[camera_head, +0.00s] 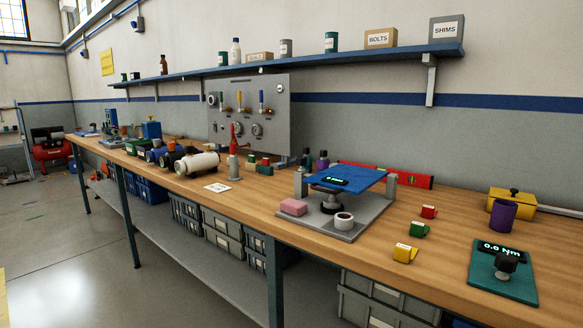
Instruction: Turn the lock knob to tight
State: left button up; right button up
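No part labelled as a lock knob can be read. A black knob (506,261) stands on a teal plate (490,283) at the right front of the bench, beside a display (501,249) reading 0.0 Nm. A grey test stand (341,228) holds a tilted blue plate (349,178) with a small display (331,181), its reading too small to tell. A dark round part (331,203) sits under the blue plate. The grey wall panel (250,110) also carries small round dials or knobs. Neither of my grippers is in view.
Small red (429,212), green (419,229) and yellow (405,252) blocks lie between the stand and teal plate. A purple cylinder (502,216) and yellow box (511,200) stand behind the teal plate. A pink block (293,207) and white ring (344,220) sit on the stand's base.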

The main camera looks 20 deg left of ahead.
aim_at(301, 162)
jog(key=z, duration=0.05)
jog(key=k, duration=1.1)
jog(key=u, duration=0.5)
jog(key=i, duration=0.55)
jog(key=u, duration=0.7)
jog(key=i, duration=1.5)
jog(key=z, duration=1.1)
jog(key=i, duration=0.45)
jog(key=z, duration=0.6)
